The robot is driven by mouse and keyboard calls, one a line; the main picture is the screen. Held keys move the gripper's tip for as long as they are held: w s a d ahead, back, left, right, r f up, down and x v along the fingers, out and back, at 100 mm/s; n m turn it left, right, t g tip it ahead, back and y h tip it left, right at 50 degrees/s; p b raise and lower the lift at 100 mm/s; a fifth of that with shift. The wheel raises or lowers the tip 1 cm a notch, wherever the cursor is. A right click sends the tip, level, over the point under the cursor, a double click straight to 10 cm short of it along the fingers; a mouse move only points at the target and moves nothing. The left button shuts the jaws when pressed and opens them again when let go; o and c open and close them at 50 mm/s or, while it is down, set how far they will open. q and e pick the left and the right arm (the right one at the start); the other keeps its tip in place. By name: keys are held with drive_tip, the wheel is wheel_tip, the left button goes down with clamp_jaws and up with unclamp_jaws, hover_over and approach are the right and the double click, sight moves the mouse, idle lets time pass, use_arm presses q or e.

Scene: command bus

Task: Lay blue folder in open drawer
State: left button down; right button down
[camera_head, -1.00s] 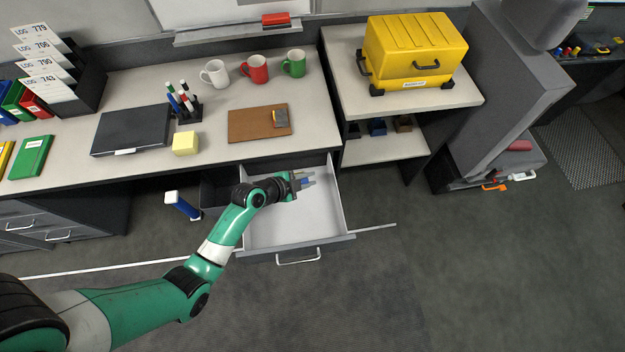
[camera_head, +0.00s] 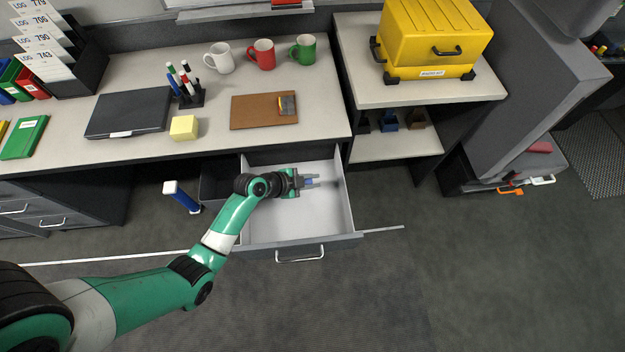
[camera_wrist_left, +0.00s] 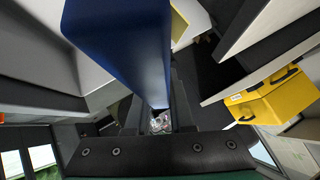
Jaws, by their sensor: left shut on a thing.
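The open drawer (camera_head: 285,228) juts out under the desk, with a pale, empty-looking inside and a bar handle. My left gripper (camera_head: 309,182) is over the drawer, toward its back, its fingers pointing right. It is shut on the blue folder (camera_wrist_left: 125,40), which fills the upper middle of the left wrist view between the fingers. In the head view only a small bit of blue shows at the fingertips, so I cannot tell there how the folder is tilted or whether it touches the drawer. My right gripper is not in view.
The desktop (camera_head: 225,95) overhangs the drawer's back. It holds a dark flat case (camera_head: 128,112), a yellow block (camera_head: 184,128), a brown clipboard (camera_head: 255,111) and three mugs. A blue post with a white top (camera_head: 182,198) stands left of the drawer. A yellow case (camera_head: 430,40) sits on the right shelf.

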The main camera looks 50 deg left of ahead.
use_arm(q)
drive_tip(key=s+d+f+m+t+y+b, duration=0.1)
drive_tip(key=s+d+f+y+b, duration=0.1)
drive_tip(key=f+b, duration=0.6)
drive_tip(key=d+b, duration=0.1)
drive_tip(key=b, duration=0.2)
drive_tip(key=shift+s+d+f+t, duration=0.15)
drive_tip(key=shift+d+f+t, duration=0.1)
drive_tip(key=shift+f+t, duration=0.15)
drive_tip(key=c, duration=0.7)
unclamp_jaws()
drive_tip(key=p+v, duration=0.3)
drive_tip(key=v, duration=0.8)
drive_tip(key=shift+s+p, duration=0.3)
